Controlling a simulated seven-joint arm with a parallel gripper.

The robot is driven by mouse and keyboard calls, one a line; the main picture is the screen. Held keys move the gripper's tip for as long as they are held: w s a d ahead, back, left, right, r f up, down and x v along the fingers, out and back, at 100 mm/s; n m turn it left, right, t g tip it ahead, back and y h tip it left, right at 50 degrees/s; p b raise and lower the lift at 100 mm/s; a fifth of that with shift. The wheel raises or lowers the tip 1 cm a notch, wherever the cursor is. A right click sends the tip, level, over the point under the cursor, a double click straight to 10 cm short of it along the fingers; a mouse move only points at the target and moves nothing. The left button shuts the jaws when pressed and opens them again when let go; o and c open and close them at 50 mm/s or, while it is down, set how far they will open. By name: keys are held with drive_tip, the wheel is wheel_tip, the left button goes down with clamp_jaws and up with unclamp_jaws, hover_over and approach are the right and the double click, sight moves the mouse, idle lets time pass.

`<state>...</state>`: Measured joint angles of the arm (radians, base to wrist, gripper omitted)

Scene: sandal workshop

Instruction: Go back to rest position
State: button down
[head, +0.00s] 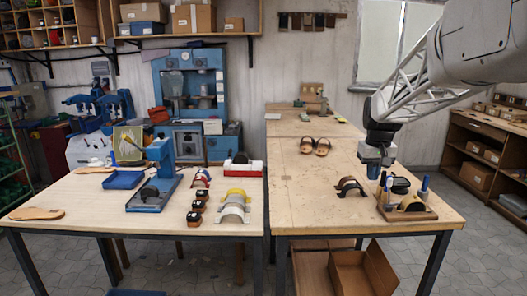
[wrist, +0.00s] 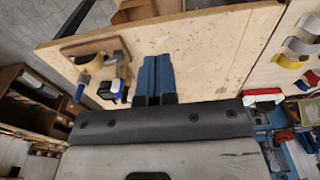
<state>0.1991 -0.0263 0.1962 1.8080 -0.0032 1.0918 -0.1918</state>
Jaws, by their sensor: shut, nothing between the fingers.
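My gripper (head: 373,178) points down above the right-hand table (head: 310,205), near its right side, just behind a wooden tool holder. In the wrist view my gripper's blue fingers (wrist: 155,100) are together with nothing between them. The table top also shows in the wrist view (wrist: 210,48), beyond the fingers. My arm comes in from the upper right of the head view.
The wooden tool holder (head: 425,215) with blue-and-white tools stands near my gripper. Dark and tan curved pieces (head: 350,187) lie left of it. A pair of sandals (head: 315,146) lies farther back. The left table (head: 90,215) carries a blue press (head: 155,190) and several straps.

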drive_tip(key=s+a+t, duration=0.1)
drive_tip(key=s+a, duration=0.3)
drive_tip(key=s, duration=0.6)
drive_tip(key=s+a, duration=0.5)
drive_tip(key=s, duration=0.6)
drive_tip(key=s+a+f, duration=0.2)
drive_tip(key=s+f, duration=0.1)
drive_tip(key=s, duration=0.6)
drive_tip(key=s+a+f, duration=0.2)
drive_tip(key=s+f, duration=0.2)
drive_tip(key=s, duration=0.5)
drive_tip(key=shift+s+a+t, duration=0.15)
drive_tip(key=shift+a+t, duration=0.1)
drive_tip(key=shift+t, duration=0.15)
